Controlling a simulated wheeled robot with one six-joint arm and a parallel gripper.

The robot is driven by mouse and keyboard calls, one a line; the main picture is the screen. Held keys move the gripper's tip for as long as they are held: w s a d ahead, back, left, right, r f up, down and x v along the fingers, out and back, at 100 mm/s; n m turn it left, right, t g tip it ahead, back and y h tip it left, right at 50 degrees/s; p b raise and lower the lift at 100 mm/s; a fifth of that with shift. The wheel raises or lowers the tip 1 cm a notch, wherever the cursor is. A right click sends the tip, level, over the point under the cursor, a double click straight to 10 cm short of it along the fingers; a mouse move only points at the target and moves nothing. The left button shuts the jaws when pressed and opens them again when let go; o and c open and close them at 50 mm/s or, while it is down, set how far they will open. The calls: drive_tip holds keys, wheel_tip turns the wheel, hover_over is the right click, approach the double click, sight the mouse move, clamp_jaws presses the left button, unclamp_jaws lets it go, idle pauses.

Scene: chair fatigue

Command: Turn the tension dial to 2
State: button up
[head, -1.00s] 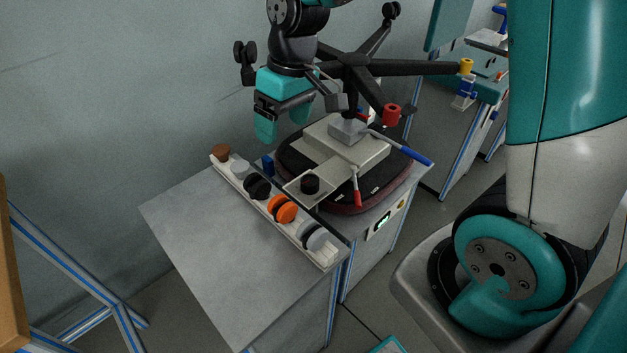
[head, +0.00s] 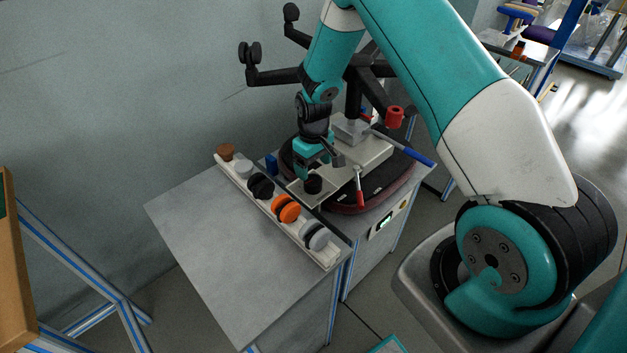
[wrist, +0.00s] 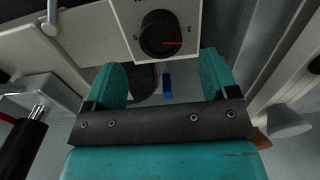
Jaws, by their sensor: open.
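The tension dial is a round black knob (wrist: 161,34) with a red pointer line, set on a pale plate of the chair mechanism (head: 352,150). In the wrist view the red line points to the right; the markings are too small to read. The dial also shows in the head view (head: 313,184), just in front of my gripper. My gripper (wrist: 165,80) is open, its two teal fingers apart with nothing between them. In the wrist view the dial lies beyond the fingertips, centred between them. In the head view my gripper (head: 308,172) is low over the plate, beside the dial.
A white rail with several casters, including an orange one (head: 287,208), runs along the left of the chair seat (head: 370,192). A red-tipped lever (head: 360,188) and a blue-tipped lever (head: 410,150) stick out nearby. The grey tabletop (head: 220,240) is clear.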

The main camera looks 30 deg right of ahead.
sight(314, 180)
wheel_tip(314, 180, down, 7)
drive_tip(key=shift+r, duration=0.1)
idle(0.3)
drive_tip(key=c, duration=0.9)
